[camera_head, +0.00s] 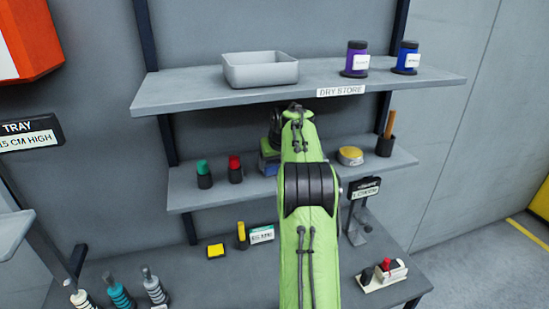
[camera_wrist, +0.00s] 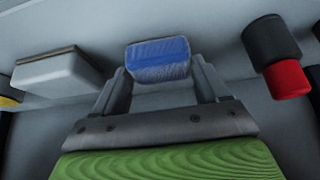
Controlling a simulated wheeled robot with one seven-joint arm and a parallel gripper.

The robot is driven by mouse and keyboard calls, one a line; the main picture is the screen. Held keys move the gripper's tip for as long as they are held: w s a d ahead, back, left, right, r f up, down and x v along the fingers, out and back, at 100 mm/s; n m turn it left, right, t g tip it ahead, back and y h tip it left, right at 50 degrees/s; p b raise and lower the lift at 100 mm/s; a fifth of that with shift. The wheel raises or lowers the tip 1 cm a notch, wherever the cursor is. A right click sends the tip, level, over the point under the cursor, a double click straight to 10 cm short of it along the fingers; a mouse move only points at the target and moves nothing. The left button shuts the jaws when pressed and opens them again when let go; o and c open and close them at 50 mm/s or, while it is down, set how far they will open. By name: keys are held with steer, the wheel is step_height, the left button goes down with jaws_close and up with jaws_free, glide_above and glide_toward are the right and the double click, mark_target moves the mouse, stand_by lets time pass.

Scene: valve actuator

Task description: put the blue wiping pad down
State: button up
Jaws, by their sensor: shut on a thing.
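The blue wiping pad (camera_wrist: 158,58) is between the fingertips of my gripper (camera_wrist: 160,75) in the wrist view. My gripper is shut on it. In the head view a small part of the pad (camera_head: 268,168) shows at the middle shelf (camera_head: 210,196), left of my green arm, which hides most of my gripper. The pad is at or just above the shelf surface; I cannot tell whether it touches.
Green-topped (camera_head: 203,173) and red-topped (camera_head: 235,168) holders stand left of the pad. A yellow round pad (camera_head: 350,155) and a dark cup (camera_head: 386,145) stand to the right. The upper shelf (camera_head: 190,90) overhangs, with a grey tray (camera_head: 260,70). A pale block (camera_wrist: 58,72) lies beside my gripper.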

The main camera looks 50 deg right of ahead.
mark_target(275, 165)
steer(key=shift+s+a, duration=0.1)
steer(key=shift+s, duration=0.05)
steer(key=o, duration=0.9)
steer(key=shift+f, duration=0.15)
steer(key=shift+o, duration=0.2)
steer(key=v, duration=0.1)
steer(key=b+v, duration=0.1)
steer(key=v, duration=0.1)
steer(key=shift+s+a+f, duration=0.1)
steer(key=shift+s+f, duration=0.05)
steer(key=shift+s, duration=0.15)
steer(key=s+a+b, duration=0.5)
steer(key=s, duration=0.5)
steer(key=shift+a, duration=0.3)
